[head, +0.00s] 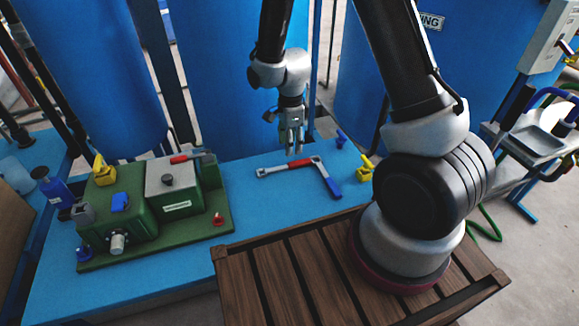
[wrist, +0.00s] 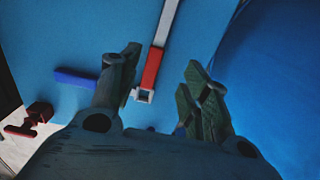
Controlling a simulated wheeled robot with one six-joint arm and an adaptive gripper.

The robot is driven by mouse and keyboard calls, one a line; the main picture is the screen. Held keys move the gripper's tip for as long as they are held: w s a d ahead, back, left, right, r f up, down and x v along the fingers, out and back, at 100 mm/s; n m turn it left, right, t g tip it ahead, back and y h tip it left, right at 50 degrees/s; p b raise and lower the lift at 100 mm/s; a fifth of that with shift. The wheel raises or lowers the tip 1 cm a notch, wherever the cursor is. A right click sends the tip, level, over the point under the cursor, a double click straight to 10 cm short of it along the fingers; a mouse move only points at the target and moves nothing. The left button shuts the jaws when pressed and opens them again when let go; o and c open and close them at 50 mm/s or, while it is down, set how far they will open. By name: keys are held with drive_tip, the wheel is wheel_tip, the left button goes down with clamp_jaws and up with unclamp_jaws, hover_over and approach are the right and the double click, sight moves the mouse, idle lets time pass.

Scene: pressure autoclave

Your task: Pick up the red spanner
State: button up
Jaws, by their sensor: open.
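The red spanner (head: 299,162) lies flat on the blue table, with a red section and a silver shaft reaching left. A blue-handled piece (head: 332,187) meets its right end at a corner; I cannot tell if they are joined. My gripper (head: 294,140) is open and empty, pointing down above and just behind the spanner. In the wrist view the red section (wrist: 152,68) and its pale square end lie between and beyond the two fingers (wrist: 160,85), nearer the left finger. The blue piece (wrist: 75,77) is partly hidden by that finger.
A green machine (head: 120,235) with a grey box, carrying a red-handled tool (head: 190,157), stands at left. A small blue item (head: 340,138) and a yellow one (head: 365,168) stand right of the spanner. Large blue tanks (head: 225,70) rise behind. A slatted wooden surface (head: 250,295) is in front.

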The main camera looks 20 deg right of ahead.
sight(289, 164)
drive_tip(key=f, duration=0.7)
drive_tip(key=shift+s+a+f, duration=0.25)
drive_tip(key=shift+s+f, duration=0.05)
drive_tip(key=shift+f, duration=0.05)
clamp_jaws()
